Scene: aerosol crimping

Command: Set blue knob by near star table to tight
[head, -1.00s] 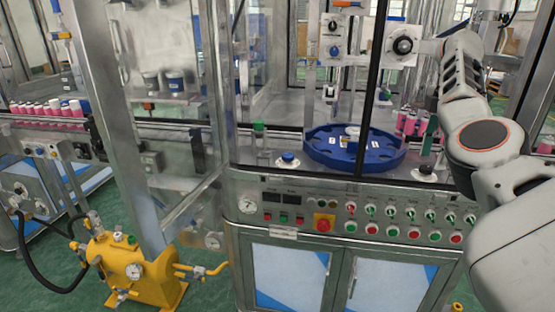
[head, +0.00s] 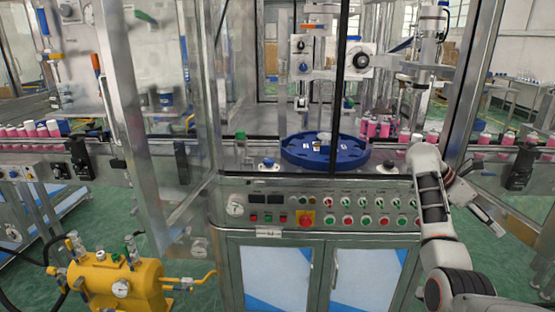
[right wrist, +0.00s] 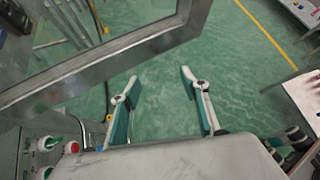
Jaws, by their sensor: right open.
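The blue star table (head: 300,155) is a round disc on the machine deck in the head view. A small blue knob (head: 267,163) on a pale round base sits on the deck just left of it. Its setting is too small to read. My right gripper (right wrist: 159,76) is open and empty in the right wrist view, with its fingers over green floor. In the head view its arm stands right of the machine, well apart from the knob. My left gripper is not in view.
A dark knob (head: 389,165) sits right of the star table. A box with a blue dial (head: 303,67) hangs above. The front panel (head: 270,207) carries several buttons. A framed glass door (head: 150,130) stands open at left. A yellow tank (head: 120,285) is on the floor.

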